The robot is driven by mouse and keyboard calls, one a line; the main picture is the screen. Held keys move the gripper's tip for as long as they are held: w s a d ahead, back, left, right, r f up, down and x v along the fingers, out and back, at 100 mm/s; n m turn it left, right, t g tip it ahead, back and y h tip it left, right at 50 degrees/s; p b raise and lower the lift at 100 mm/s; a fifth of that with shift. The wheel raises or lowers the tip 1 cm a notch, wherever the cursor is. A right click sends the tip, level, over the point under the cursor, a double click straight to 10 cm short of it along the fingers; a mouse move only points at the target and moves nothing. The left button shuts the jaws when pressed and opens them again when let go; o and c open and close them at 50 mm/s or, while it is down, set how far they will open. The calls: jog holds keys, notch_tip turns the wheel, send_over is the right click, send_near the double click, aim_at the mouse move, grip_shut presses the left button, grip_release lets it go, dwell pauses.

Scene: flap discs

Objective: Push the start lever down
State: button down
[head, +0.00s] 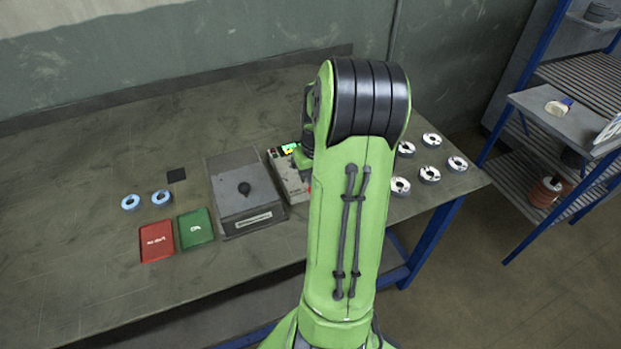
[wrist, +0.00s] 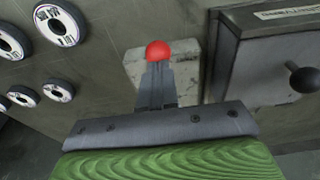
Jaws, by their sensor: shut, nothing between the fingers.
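The start lever's red ball knob (wrist: 157,50) shows in the wrist view, right at the tips of my gripper (wrist: 156,68). My gripper's fingers are shut together with nothing between them. I cannot tell whether the tips touch the knob or are just in front of it. The lever's shaft is hidden behind the fingers. The pale box-shaped machine (wrist: 190,55) lies behind the knob. In the head view the machine (head: 286,179) stands on the table with a small lit display, and a bit of red (head: 308,188) shows at my arm's edge. My arm hides the gripper there.
A grey box with a black knob (head: 236,209) stands just left of the machine. Green (head: 196,230) and red (head: 157,241) trays and two blue-ringed discs (head: 146,201) lie farther left. Several white discs (head: 429,173) lie to the right. A blue-framed shelf (head: 560,110) stands far right.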

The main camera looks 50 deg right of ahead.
jog(key=shift+r, duration=0.1)
notch_tip(320, 180, up, 9)
jog(key=p, duration=0.7)
